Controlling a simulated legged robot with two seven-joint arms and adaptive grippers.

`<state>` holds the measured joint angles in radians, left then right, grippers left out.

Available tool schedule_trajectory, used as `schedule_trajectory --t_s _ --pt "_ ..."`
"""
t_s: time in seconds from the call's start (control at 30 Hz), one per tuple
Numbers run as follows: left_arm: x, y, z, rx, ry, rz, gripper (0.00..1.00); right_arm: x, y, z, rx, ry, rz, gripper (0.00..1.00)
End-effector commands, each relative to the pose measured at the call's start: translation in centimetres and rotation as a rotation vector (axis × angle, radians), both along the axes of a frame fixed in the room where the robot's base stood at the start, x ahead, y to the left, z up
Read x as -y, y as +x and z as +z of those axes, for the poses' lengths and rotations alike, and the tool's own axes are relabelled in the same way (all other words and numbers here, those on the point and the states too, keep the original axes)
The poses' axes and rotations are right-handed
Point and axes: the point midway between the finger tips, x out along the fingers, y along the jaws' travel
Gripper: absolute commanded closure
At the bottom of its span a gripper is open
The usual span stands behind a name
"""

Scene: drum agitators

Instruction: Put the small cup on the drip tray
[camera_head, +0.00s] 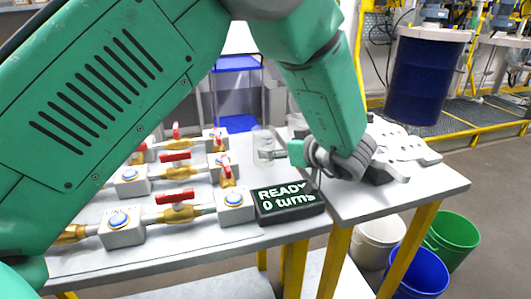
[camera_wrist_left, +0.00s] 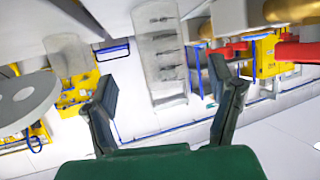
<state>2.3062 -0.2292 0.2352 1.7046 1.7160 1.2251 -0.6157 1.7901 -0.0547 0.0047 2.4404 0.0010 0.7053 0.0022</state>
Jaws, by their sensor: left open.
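My left gripper (camera_head: 267,154) is small in the head view, at the end of my green arm, over the table near the back of the valve rows. In the left wrist view its two dark fingers (camera_wrist_left: 165,108) stand wide apart, with nothing between their tips. A pale, see-through upright shape (camera_head: 262,138), perhaps the small cup, shows right behind the fingers in the head view; I cannot tell whether they touch. I cannot make out the drip tray for certain; my forearm and wrist hide part of the table. My right gripper is not in view.
Valves with red handles (camera_head: 175,196) stand in rows on the left table. A black display (camera_head: 288,201) reads "READY 0 turns". Pale flat parts (camera_head: 405,147) lie at the right table's back.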

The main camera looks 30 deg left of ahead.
Motion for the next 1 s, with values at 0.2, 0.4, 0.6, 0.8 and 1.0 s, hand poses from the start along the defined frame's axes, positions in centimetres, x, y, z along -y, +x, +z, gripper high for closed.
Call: schedule_trajectory --t_s 0.2,0.4,0.6,0.8,1.0 --pt "-2.7 1.1 0.0 -0.001 0.000 0.000 0.24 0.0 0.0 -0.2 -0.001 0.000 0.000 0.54" --pt "-4.2 1.7 -0.1 0.000 -0.001 0.000 0.24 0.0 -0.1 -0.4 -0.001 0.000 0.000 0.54" --pt "-7.1 2.9 -0.7 -0.003 0.000 0.001 0.24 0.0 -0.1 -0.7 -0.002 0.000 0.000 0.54" --pt "-8.4 3.5 -1.2 -0.001 0.001 -0.002 0.24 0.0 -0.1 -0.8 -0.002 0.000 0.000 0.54" --pt "-8.4 3.5 -1.2 -0.001 0.001 -0.002 0.24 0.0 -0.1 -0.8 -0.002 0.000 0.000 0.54"
